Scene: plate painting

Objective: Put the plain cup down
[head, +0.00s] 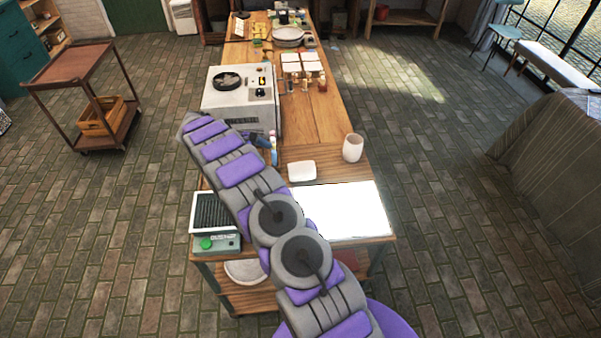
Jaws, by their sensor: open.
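A plain pale cup (353,148) stands upright on the wooden table (315,128), close to its right edge. Nothing is touching it in the head view. My arm reaches from the bottom of the picture up to the left, across the near part of the table, well to the left of the cup. I cannot make out my gripper or its fingers.
A small white dish (302,171) and a bright white sheet (345,210) lie near the cup. A grey kiln-like box (240,105) stands farther back, with several small jars (305,85) beyond. A dark device (214,212) is at the near left.

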